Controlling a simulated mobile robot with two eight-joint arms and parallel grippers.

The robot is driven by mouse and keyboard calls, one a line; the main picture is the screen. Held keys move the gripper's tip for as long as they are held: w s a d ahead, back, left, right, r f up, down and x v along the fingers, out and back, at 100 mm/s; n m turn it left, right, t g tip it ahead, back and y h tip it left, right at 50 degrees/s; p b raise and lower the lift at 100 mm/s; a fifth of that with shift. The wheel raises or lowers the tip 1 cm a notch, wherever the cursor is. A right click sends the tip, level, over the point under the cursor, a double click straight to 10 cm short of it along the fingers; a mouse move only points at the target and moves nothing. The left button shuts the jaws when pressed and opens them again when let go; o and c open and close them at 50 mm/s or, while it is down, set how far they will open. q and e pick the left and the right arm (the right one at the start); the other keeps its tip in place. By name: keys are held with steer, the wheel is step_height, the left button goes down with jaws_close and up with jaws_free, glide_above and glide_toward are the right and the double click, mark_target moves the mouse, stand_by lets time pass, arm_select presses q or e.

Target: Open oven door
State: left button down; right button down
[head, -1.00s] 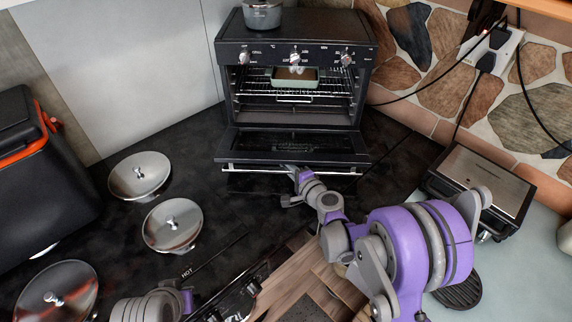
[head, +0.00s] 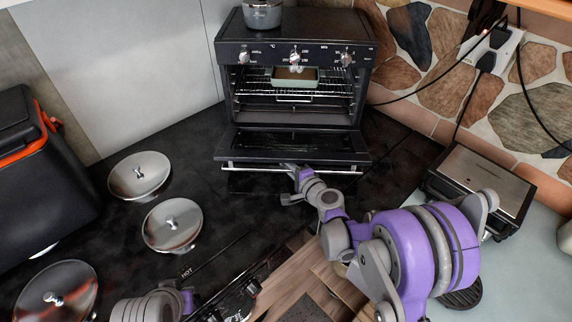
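The black toaster oven (head: 294,85) stands at the back of the dark counter. Its door (head: 290,146) is swung down and open, sloping toward me, with a metal handle bar (head: 250,167) along its front edge. The inside is exposed.
A green dish (head: 295,77) sits on the oven rack, and a pot (head: 262,14) stands on top. Several metal lids (head: 172,224) lie on the left counter. A black case (head: 40,175) is at far left, a grill (head: 478,188) at right. Cables hang at upper right.

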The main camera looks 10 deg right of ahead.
steer(key=shift+r+m+g, duration=0.3)
steer(key=shift+r+g, duration=0.3)
steer(key=shift+r, duration=0.55)
steer(key=c, duration=0.9)
jaws_free()
steer(key=v, duration=1.1)
steer(key=shift+a+r, duration=0.1)
